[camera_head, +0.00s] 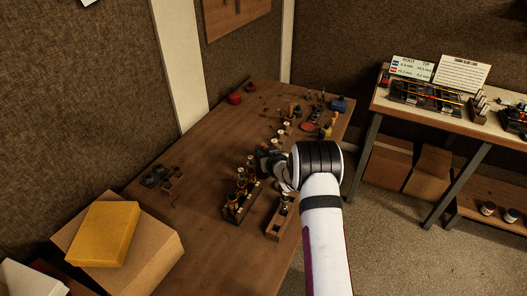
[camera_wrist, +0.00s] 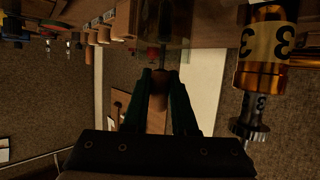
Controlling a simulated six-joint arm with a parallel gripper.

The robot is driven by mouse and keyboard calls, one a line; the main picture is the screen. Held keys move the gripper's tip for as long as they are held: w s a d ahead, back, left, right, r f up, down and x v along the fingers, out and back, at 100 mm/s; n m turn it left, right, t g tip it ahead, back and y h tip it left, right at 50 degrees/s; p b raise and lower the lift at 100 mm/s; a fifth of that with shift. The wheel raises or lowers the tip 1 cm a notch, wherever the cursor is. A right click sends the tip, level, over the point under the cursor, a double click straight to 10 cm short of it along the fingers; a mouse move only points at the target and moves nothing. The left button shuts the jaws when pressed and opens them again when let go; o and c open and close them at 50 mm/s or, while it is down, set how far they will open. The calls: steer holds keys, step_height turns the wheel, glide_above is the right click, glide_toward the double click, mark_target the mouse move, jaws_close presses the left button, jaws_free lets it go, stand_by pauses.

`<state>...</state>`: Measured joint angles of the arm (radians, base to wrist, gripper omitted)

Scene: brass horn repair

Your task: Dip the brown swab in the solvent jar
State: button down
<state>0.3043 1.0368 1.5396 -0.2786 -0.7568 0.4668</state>
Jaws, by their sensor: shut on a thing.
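My gripper (camera_wrist: 157,88) is shut on the brown swab (camera_wrist: 158,97), whose rounded brown end shows between the dark green fingers in the wrist view. A clear glass vessel, apparently the solvent jar (camera_wrist: 176,28), lies just beyond the fingertips in the wrist view. The swab's far end is hard to make out against it, and I cannot tell whether it is inside the glass.
Several small tools crowd the bench's far side. The bench's left middle is mostly clear.

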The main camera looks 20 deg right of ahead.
mark_target(263, 144)
steer(key=shift+r, duration=1.55)
step_height(263, 144, up, 11)
stand_by(1.2)
